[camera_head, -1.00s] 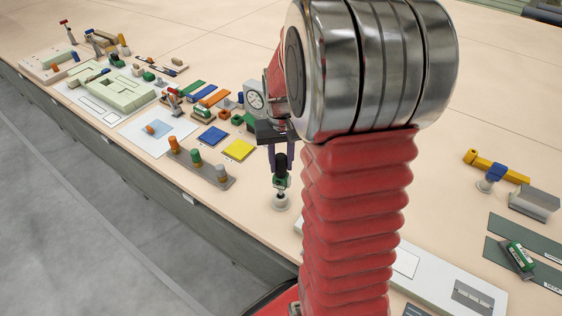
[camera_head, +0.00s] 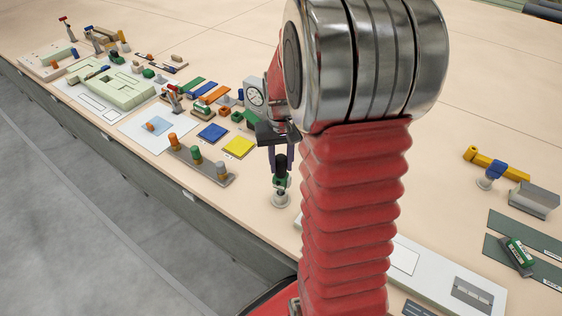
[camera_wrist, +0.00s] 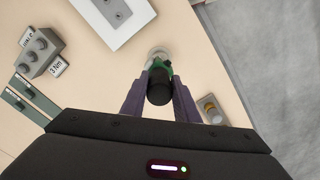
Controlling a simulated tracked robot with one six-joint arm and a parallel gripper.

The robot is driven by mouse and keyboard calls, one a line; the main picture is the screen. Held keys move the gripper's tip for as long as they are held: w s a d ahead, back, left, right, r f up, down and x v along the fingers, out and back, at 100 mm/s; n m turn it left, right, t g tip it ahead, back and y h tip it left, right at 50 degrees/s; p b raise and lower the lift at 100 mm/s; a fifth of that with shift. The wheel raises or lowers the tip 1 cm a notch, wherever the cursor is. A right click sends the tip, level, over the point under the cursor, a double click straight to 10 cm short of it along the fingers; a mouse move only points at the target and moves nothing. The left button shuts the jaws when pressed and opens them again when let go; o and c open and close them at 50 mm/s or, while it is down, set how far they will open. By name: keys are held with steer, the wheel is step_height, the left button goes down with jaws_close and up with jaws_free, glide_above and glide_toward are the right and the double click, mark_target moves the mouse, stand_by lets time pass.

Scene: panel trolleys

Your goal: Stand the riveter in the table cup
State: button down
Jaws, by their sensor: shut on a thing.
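The riveter (camera_head: 281,178), green with a black upper end, stands roughly upright at the middle of the table's near side. My gripper (camera_head: 281,158) points down and is shut on its black upper part. In the wrist view the riveter's black end (camera_wrist: 159,88) lies between the two purple fingers, with green beyond. The pale table cup (camera_head: 280,201) is directly below the riveter; it also shows in the wrist view (camera_wrist: 158,53), partly hidden by the tool. The riveter's lower end meets the cup's mouth in the picture; how deep it sits I cannot tell.
A grey rack (camera_head: 214,172) with coloured pegs stands left of the cup. Yellow (camera_head: 239,147) and blue (camera_head: 212,133) squares lie behind it. A white panel (camera_head: 405,262) lies right of the cup, partly hidden by my arm. The table's front edge is close.

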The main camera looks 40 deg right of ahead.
mark_target(281, 170)
steer(key=shift+f, duration=1.55)
stand_by(0.4)
steer(key=c, duration=1.3)
jaws_free()
steer(key=shift+r, duration=0.1)
step_height(281, 170, up, 12)
steer(key=shift+f, duration=0.1)
steer(key=shift+s, duration=0.1)
